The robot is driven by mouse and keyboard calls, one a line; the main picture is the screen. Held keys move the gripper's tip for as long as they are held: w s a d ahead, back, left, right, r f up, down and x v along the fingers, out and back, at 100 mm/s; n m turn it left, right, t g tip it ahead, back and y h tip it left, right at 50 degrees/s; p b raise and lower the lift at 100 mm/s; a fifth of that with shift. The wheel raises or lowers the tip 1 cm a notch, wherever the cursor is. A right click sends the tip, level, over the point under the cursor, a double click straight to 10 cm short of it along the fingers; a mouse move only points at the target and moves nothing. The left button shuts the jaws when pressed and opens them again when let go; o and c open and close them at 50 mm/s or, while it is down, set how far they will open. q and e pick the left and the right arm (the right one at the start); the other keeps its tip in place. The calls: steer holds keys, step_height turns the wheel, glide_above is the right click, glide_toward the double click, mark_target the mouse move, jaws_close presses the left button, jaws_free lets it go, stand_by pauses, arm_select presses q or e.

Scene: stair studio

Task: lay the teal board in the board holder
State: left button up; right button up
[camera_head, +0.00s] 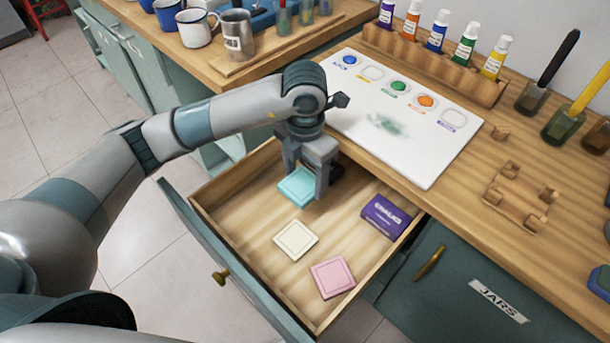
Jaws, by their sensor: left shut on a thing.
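The teal board (295,188) is a small square in the open drawer, near its back side under the worktop edge. My left gripper (306,182) points down and is shut on the teal board, with a finger at its right side. I cannot tell whether the board still touches the drawer floor. The board holder (519,206), a low wooden frame with raised corner blocks, lies on the worktop at the right and looks empty. My right gripper is not in view.
The open drawer (262,262) also holds a cream board (296,240), a pink board (333,277) and a purple box (386,216). A white paint sheet (410,150) lies between drawer and paint rack (430,63). Brush jars (532,97) stand behind the holder.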

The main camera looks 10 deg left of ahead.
mark_target(305, 182)
arm_select(q)
steer(key=shift+r+p, duration=1)
steer(key=shift+r, duration=1.15)
